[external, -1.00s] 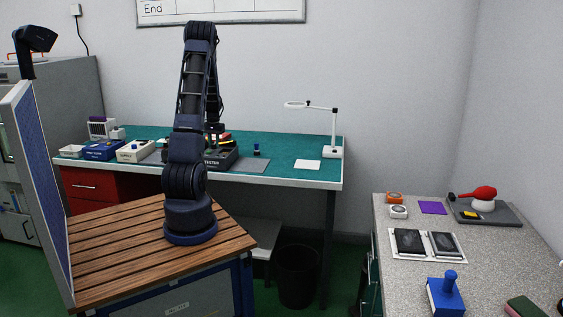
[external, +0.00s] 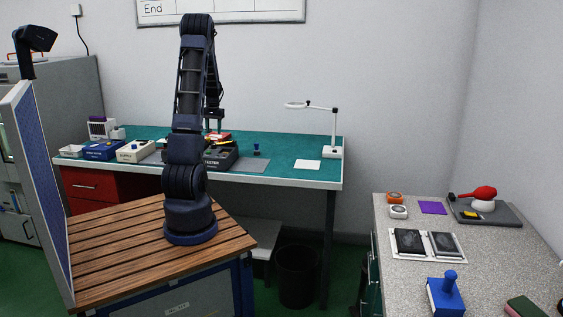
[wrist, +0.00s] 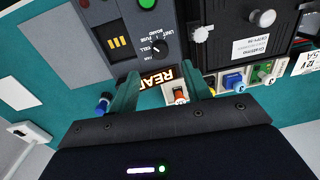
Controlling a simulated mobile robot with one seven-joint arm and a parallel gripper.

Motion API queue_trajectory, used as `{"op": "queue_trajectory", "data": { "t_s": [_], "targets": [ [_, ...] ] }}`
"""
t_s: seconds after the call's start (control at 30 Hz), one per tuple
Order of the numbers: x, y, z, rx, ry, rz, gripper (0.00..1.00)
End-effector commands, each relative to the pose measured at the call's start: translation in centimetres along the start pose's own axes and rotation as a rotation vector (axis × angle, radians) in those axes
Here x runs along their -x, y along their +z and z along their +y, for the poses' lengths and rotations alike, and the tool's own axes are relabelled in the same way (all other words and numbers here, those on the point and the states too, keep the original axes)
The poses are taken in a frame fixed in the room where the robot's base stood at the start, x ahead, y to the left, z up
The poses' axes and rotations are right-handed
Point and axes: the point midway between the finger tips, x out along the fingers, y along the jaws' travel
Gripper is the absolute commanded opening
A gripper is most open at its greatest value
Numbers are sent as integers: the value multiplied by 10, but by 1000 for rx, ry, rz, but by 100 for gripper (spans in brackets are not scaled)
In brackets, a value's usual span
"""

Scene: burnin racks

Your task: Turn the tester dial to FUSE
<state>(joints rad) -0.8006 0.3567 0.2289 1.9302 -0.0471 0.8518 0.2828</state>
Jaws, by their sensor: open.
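The tester (external: 221,162) is a dark grey box on the green-topped bench, partly behind my arm in the external view. In the wrist view its panel (wrist: 190,20) shows the dial (wrist: 158,46), a small dark knob with words around it, among them FUSE and CELL. I cannot tell for sure which word the dial points to. My gripper (wrist: 161,90) is open and empty, its teal fingers apart in front of the panel, not touching the dial. In the external view my gripper (external: 213,122) hangs above the tester.
A lit sign (wrist: 166,77), a red-orange switch (wrist: 180,95) and several coloured connectors (wrist: 233,80) sit near the fingers. A blue-topped post (external: 256,149) and a magnifier lamp (external: 333,150) stand to the right. Labelled boxes (external: 134,151) stand to the left.

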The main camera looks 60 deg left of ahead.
Motion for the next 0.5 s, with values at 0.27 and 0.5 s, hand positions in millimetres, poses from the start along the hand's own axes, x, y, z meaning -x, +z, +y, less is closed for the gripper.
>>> {"op": "queue_trajectory", "data": {
  "t_s": [0.27,0.5],
  "targets": [
    [26,0,0,1,0,0,48],
    [28,0,0,1,0,0,48]
  ]
}}
